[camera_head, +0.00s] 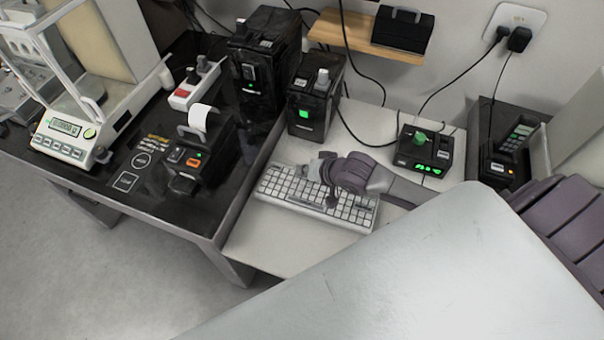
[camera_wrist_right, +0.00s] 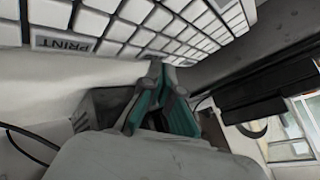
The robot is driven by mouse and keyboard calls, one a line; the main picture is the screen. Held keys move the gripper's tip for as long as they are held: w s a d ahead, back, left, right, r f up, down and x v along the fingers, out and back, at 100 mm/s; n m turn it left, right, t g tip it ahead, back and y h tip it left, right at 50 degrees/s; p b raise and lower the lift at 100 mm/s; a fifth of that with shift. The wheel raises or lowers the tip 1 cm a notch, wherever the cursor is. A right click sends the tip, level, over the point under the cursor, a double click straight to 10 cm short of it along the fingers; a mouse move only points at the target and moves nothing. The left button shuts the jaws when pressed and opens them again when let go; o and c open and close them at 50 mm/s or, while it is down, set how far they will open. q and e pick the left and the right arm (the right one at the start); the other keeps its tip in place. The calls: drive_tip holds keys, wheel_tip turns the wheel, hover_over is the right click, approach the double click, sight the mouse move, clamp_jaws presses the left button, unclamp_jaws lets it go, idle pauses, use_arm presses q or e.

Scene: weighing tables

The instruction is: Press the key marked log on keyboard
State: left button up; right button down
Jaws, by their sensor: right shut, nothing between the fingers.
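The white keyboard (camera_head: 352,213) lies on the light table in the head view. It fills the top of the right wrist view (camera_wrist_right: 150,15), where one large key reads PRINT (camera_wrist_right: 65,43). I cannot make out a key marked log in either view. My right gripper (camera_head: 322,168) is shut and empty over the far side of the keyboard. Its fingertips (camera_wrist_right: 157,72) show close to the keyboard's edge in the wrist view; I cannot tell whether they touch a key. My gripper and forearm hide some keys. My left gripper is not in view.
A dark table (camera_head: 115,186) with a balance (camera_head: 75,140) and small printer (camera_head: 195,160) stands left. Black device with green light (camera_head: 306,115) stands behind the keyboard. Another device with a green knob (camera_head: 425,150) stands to its right. Cables run behind. The light table's front (camera_head: 275,250) is clear.

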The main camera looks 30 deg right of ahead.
sight(304, 177)
drive_tip(key=shift+f, duration=0.35)
idle(0.4)
drive_tip(key=shift+r+p, duration=0.85)
drive_tip(key=shift+p, duration=0.2)
wheel_tip(304, 177, up, 5)
drive_tip(key=p, duration=0.6)
drive_tip(key=shift+s+f, duration=0.1)
idle(0.5)
